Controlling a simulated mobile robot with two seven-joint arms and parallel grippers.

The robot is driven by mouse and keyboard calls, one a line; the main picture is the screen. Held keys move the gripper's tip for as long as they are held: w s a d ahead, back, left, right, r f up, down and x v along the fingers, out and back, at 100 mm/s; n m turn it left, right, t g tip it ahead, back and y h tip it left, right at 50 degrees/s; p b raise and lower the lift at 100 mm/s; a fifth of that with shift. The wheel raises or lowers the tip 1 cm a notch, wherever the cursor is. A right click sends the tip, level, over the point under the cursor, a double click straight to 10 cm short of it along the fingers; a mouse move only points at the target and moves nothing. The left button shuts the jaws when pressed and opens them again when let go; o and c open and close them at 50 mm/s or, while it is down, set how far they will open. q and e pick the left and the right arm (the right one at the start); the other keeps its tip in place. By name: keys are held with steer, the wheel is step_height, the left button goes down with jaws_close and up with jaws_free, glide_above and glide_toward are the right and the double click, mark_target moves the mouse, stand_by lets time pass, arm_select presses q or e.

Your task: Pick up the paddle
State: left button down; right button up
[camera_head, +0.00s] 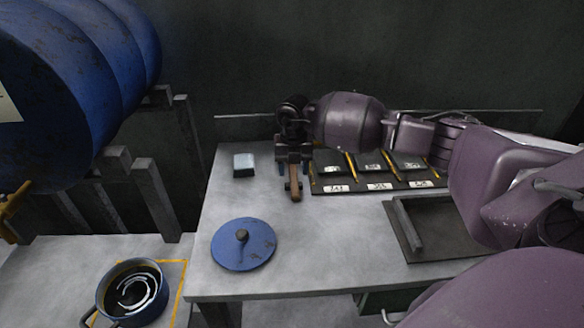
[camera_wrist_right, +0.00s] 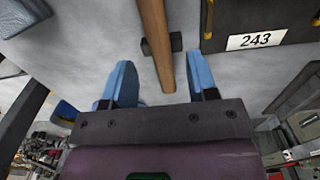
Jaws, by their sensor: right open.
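The paddle shows as a wooden handle (camera_head: 296,190) lying on the grey table, pointing toward the front. Its far part is hidden under my right gripper (camera_head: 294,168) in the head view. In the right wrist view the handle (camera_wrist_right: 154,40) runs down between the two blue fingers of my right gripper (camera_wrist_right: 159,82). The fingers are open, one on each side of the handle, with a gap on both sides. A small dark support (camera_wrist_right: 176,42) sits under the handle.
A black rack (camera_head: 375,186) with numbered labels stands just right of the handle. A blue round lid (camera_head: 258,246), a small grey block (camera_head: 243,164) and a dark tray (camera_head: 455,250) share the table. A blue pot (camera_head: 108,292) and blue barrels (camera_head: 75,90) are at left.

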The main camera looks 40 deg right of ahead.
mark_target(294, 177)
step_height(294, 177, down, 3)
steer(key=shift+f, duration=0.1)
jaws_close()
stand_by(0.3)
steer(key=shift+r, duration=0.2)
